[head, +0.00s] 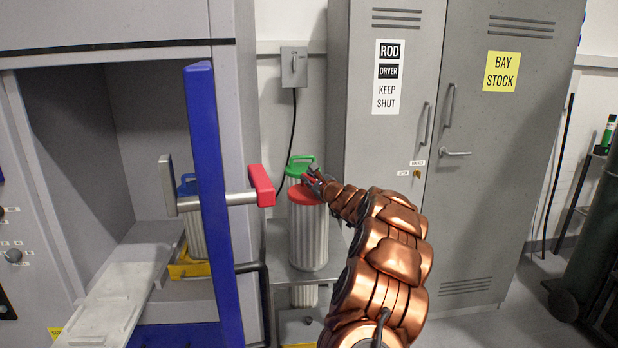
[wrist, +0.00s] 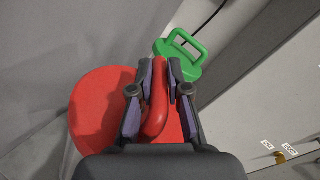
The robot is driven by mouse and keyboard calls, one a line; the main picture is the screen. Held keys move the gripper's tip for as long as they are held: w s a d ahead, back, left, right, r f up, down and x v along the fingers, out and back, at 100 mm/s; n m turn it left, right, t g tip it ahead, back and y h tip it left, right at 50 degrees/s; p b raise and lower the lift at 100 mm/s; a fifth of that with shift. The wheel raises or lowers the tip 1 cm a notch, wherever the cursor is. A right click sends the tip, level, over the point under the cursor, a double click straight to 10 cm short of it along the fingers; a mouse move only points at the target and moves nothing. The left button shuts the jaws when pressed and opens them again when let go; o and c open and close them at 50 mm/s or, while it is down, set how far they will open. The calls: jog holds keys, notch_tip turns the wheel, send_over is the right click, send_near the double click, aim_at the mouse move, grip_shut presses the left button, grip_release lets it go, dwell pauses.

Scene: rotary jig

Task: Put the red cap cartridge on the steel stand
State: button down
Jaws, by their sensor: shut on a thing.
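The red cap cartridge (head: 308,235) is a ribbed silver cylinder with a red cap. It is upright at or just over the top of the steel stand (head: 282,277); I cannot tell whether its base bears on it. My gripper (head: 316,182) is at the cap, with its fingers closed around the red handle. In the wrist view, my gripper (wrist: 160,85) has a finger on each side of the red handle (wrist: 157,105), above the red cap (wrist: 95,110). The handle is partly hidden by my gripper in the head view.
A green cap cartridge (head: 300,163) stands just behind the red one. A blue cap cartridge (head: 192,225) sits on a yellow base inside the open cabinet (head: 125,150) at left. The blue door edge (head: 212,200) with its red-ended handle (head: 261,185) juts out close left of the red cap cartridge.

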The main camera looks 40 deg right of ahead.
jog(key=c, duration=1.1)
grip_release()
jog(key=shift+c, duration=0.2)
jog(key=shift+s, duration=0.1)
jog(key=b+v, duration=0.3)
jog(key=v, duration=0.9)
